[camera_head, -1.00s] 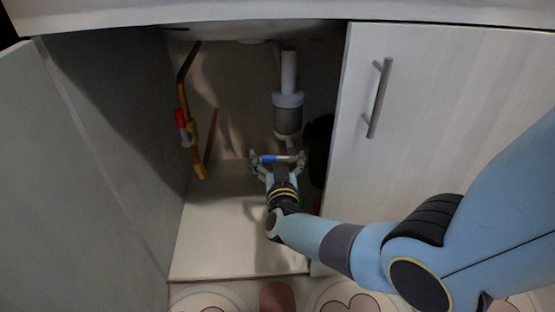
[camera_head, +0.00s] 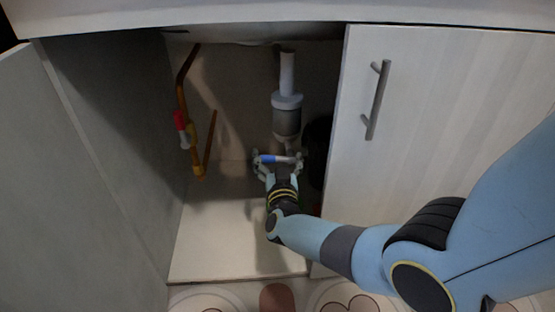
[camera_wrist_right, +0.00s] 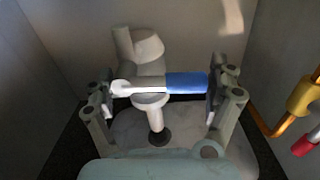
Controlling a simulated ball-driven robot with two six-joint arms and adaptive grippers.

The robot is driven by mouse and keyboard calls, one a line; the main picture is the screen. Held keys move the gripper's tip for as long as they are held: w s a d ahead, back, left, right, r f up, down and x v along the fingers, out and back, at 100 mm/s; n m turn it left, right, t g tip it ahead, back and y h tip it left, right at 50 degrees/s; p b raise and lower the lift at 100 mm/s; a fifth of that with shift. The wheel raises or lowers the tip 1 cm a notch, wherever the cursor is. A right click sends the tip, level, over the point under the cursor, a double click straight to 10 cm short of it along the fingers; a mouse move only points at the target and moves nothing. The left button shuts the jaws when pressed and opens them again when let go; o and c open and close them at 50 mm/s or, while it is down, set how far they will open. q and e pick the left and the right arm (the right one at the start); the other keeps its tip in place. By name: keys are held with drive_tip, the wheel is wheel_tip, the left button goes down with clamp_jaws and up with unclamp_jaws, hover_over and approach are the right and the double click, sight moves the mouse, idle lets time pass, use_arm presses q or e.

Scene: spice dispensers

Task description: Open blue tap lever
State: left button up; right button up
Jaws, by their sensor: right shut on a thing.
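The blue tap lever (camera_head: 269,158) has a blue grip and a white end. It lies crosswise between the fingers of my right gripper (camera_head: 277,160), inside the open sink cabinet below the drain trap. In the right wrist view the lever (camera_wrist_right: 186,83) spans the gap between the two finger pairs of the gripper (camera_wrist_right: 163,90). The blue end meets one side and the white end the other. My right gripper is shut on it. I cannot tell whether the lever is joined to a tap. My left gripper is not in view.
The grey-white drain trap (camera_head: 287,110) hangs just above the gripper. A copper pipe (camera_head: 183,92) with a yellow valve (camera_head: 192,137) and red lever (camera_head: 180,121) runs along the left. The cabinet door (camera_head: 440,130) stands at right. The cabinet floor (camera_head: 225,235) in front is clear.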

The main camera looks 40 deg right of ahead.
sight(290, 156)
drive_tip(key=shift+w+r+m, duration=0.1)
drive_tip(key=shift+r+m, duration=0.35)
drive_tip(key=shift+m, duration=0.75)
drive_tip(key=m, duration=0.2)
drive_tip(key=shift+r+m, duration=0.3)
drive_tip(key=shift+r, duration=0.1)
drive_tip(key=m, duration=0.2)
drive_tip(key=r+m, duration=0.1)
drive_tip(key=shift+s+d+m, duration=0.25)
drive_tip(key=shift+d+m, duration=0.05)
drive_tip(key=shift+d, duration=0.1)
drive_tip(key=m, duration=0.2)
drive_tip(key=shift+s+d+r+m, duration=0.2)
drive_tip(key=shift+d+m, duration=0.1)
drive_tip(key=shift+m, duration=0.1)
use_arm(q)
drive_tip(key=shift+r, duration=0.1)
use_arm(e)
drive_tip(key=shift+s+d+r+m, duration=0.15)
drive_tip(key=shift+d+m, duration=0.1)
drive_tip(key=shift+m, duration=0.8)
drive_tip(key=shift+s+d+r+m, duration=0.15)
drive_tip(key=shift+d+m, duration=0.1)
drive_tip(key=shift+m, duration=0.8)
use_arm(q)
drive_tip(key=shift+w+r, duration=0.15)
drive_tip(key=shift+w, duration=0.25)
use_arm(e)
drive_tip(key=shift+d, duration=0.1)
